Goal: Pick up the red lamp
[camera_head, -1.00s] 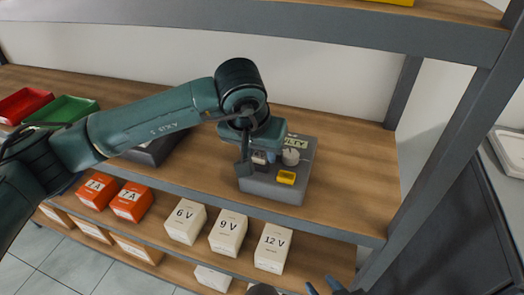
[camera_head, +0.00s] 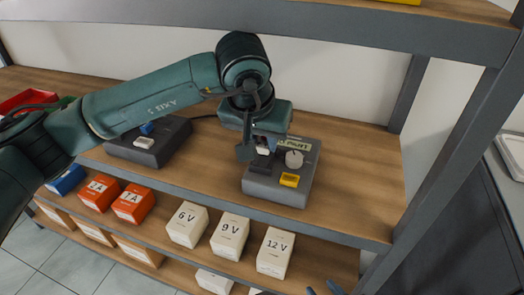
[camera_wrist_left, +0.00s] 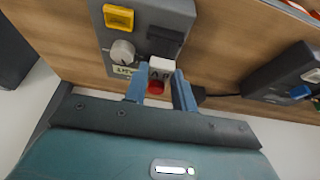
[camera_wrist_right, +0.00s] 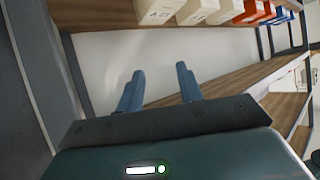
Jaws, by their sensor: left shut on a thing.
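The red lamp (camera_wrist_left: 156,86) is a small red cap between the blue fingers of my left gripper (camera_wrist_left: 160,92), which is shut on it. In the head view my left gripper (camera_head: 264,146) is over the back left of a grey box (camera_head: 275,190), and the lamp cannot be made out there. The box carries a grey knob (camera_head: 294,159) and a yellow part (camera_head: 289,180). A white block (camera_wrist_left: 161,65) is just beyond the lamp. I cannot tell whether the lamp touches the box. My right gripper (camera_wrist_right: 158,88) is open and empty.
Another dark box (camera_head: 147,146) with a blue part stands to the left on the wooden shelf (camera_head: 365,180). White voltage boxes (camera_head: 228,235) and orange boxes (camera_head: 133,203) line the shelf below. A grey post (camera_head: 450,150) stands at right. Shelf right of the grey box is clear.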

